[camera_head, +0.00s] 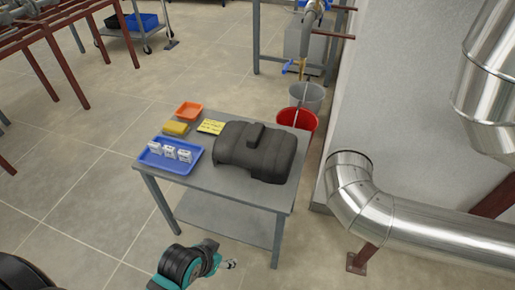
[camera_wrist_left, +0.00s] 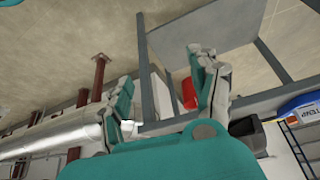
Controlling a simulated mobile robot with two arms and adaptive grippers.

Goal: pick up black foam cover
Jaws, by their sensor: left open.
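The black foam cover (camera_head: 255,152) is a dark, ribbed, rounded block with a raised tab on top. It lies on the right part of the grey table (camera_head: 212,183). My left gripper (camera_head: 231,264) is in front of the table, apart from the cover, and points right. In the left wrist view its two fingers (camera_wrist_left: 163,90) are spread with nothing gripped between them. A small dark shape shows beside the fingers in that view; I cannot tell if it is the cover. My right gripper is out of view.
A blue tray (camera_head: 185,167) with white boxes, a yellow block (camera_head: 175,128), an orange tray (camera_head: 189,111) and a yellow note (camera_head: 210,126) share the tabletop. A red bucket (camera_head: 309,121) stands behind. A silver pipe (camera_head: 420,232) is at right.

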